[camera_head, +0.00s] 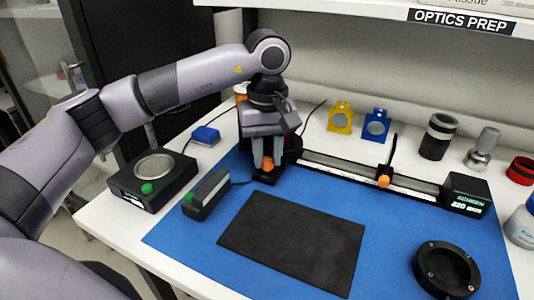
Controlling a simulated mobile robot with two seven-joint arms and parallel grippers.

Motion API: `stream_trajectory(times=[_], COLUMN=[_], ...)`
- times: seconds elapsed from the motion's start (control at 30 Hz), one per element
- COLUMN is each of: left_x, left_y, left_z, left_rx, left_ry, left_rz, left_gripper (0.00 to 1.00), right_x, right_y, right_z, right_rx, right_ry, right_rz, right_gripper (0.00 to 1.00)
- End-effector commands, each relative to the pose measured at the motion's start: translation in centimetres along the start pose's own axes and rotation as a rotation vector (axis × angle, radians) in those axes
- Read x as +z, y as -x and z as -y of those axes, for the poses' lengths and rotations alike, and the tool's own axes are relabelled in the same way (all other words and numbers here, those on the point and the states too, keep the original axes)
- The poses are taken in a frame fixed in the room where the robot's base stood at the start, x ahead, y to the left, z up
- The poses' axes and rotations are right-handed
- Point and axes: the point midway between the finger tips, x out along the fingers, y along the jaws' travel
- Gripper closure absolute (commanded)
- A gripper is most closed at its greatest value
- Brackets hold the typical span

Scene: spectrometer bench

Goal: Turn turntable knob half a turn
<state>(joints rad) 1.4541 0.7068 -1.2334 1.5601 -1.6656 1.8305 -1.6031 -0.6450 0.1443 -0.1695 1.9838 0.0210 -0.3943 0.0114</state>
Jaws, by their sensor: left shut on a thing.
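The turntable (294,146) is a dark round unit at the left end of the optical rail, mostly hidden behind my left gripper. An orange knob (267,163) shows low at its front. My left gripper (267,160) points down, with its two grey fingers on either side of the orange knob, and is shut on it. The far side of the knob and most of the turntable are hidden by the gripper. My right gripper is not in view.
The rail (340,171) runs right, carrying a dark upright plate with another orange knob (383,181), to a black readout box (466,195). A black box with a green button (147,188) stands left. A black mat (293,241) and black ring (446,270) lie in front.

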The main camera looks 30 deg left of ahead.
Motion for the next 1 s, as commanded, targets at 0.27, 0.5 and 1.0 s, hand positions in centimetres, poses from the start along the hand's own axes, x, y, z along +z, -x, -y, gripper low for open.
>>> stream_trajectory(times=[0.27,0.5,1.0], left_x=[-0.05,-0.05,-0.05], left_y=[0.19,0.21,0.23], left_z=[-0.08,-0.09,-0.10], left_rx=[0.004,0.004,0.004], left_ry=[-0.219,-0.343,-0.410], left_rz=[-0.002,-0.002,-0.003], left_gripper=[1.00,1.00,1.00], right_x=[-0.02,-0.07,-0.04], right_y=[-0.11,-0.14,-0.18], right_z=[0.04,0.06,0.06], right_rx=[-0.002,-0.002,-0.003], right_ry=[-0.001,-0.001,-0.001], right_rz=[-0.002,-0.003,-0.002], right_gripper=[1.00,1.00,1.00])
